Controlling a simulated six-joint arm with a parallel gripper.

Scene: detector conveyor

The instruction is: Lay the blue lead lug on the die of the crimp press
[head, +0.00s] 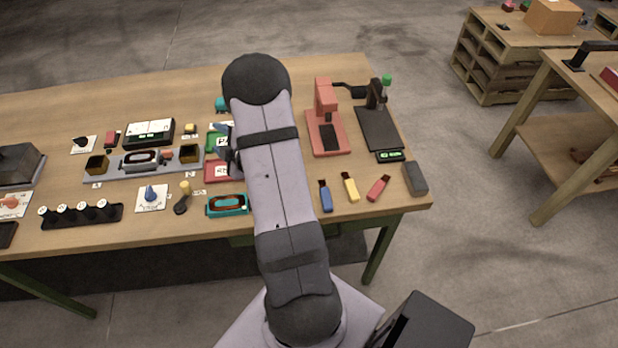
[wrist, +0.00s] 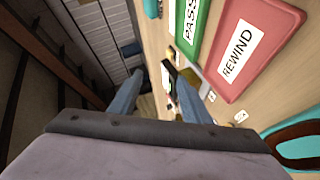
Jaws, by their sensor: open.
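The blue lead lug (head: 325,197) lies on the table near its front edge, right of my arm in the head view. The red crimp press (head: 325,103) stands behind it, with a dark die or pad (head: 328,138) on its base; nothing blue shows on it. My gripper (wrist: 152,72) is open in the wrist view, and I see nothing held between the fingers. In the head view it is mostly hidden by my arm, near the red and green trays, well left of the lug. The lug and press do not show in the wrist view.
Yellow (head: 350,186) and red (head: 377,188) lugs lie right of the blue one, then a grey block (head: 415,178). A black stand (head: 378,128) is right of the press. The green PASS tray (wrist: 188,30) and red REWIND tray (wrist: 262,40) are beside my gripper.

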